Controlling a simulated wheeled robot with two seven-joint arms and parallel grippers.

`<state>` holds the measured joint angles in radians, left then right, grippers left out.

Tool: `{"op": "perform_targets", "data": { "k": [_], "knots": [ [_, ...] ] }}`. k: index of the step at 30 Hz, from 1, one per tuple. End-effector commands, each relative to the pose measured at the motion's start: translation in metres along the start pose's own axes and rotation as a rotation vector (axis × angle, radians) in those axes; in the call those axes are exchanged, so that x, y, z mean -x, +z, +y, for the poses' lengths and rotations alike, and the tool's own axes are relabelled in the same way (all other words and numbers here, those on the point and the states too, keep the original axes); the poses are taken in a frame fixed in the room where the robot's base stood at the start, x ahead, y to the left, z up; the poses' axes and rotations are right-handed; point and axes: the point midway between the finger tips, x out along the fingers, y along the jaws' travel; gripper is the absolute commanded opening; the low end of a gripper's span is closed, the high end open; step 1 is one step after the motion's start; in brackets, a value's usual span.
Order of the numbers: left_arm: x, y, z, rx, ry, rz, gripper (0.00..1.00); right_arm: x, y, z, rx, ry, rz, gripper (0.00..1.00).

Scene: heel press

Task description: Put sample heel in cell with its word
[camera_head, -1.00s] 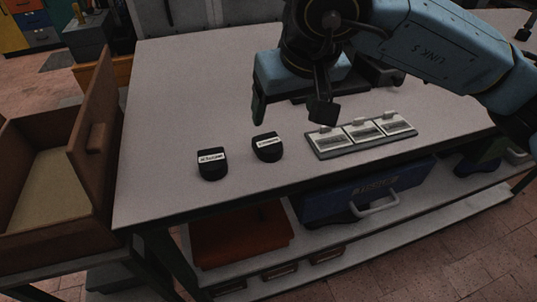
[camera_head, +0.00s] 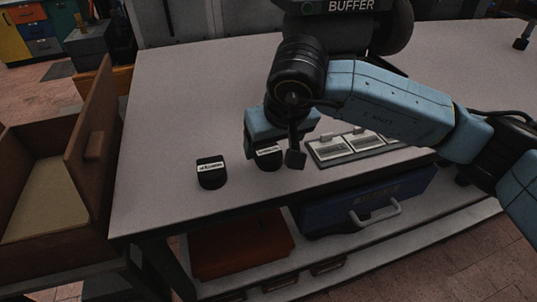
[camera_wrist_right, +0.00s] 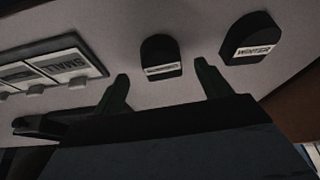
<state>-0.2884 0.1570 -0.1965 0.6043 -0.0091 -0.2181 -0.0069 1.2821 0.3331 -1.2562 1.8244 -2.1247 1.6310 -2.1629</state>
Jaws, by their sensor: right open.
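Two black heels with white word labels are on the table. The left heel (camera_head: 211,175) stands clear; in the right wrist view it is the right one (camera_wrist_right: 251,40), and its label reads WINTER. The other heel (camera_head: 268,163) is partly hidden by my right gripper (camera_head: 272,155); its label (camera_wrist_right: 161,70) is too small to read. My open, empty right gripper (camera_wrist_right: 160,90) is over this second heel, which lies between the finger lines in the wrist view. The tray with three labelled cells (camera_head: 328,164) is just right; one cell label (camera_wrist_right: 70,65) reads SMALL. My left gripper is not visible.
A brown open wooden box (camera_head: 90,150) stands left of the table. A machine marked BUFFER (camera_head: 350,6) is at the back. The table (camera_head: 190,90) is clear at the left and behind the heels. A blue drawer (camera_head: 370,200) and a red bin (camera_head: 240,248) are below.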

Motion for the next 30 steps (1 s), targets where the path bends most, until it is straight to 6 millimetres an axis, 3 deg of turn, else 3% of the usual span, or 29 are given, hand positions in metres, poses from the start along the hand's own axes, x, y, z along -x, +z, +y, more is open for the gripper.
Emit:
{"op": "perform_targets", "data": {
  "k": [6, 14, 27, 30],
  "knots": [
    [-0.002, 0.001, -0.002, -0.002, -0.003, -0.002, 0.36, -0.029, -0.001, -0.003, 0.0, -0.001, -0.002, 0.77],
    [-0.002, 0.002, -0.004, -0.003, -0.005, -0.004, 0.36, -0.032, -0.002, -0.003, 0.001, 0.0, 0.0, 0.77],
    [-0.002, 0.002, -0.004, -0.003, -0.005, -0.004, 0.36, -0.032, -0.002, -0.002, 0.001, 0.0, 0.001, 0.23],
    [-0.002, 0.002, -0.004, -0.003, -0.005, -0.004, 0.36, -0.032, -0.002, -0.002, 0.001, 0.0, 0.001, 0.23]
  ]
}}
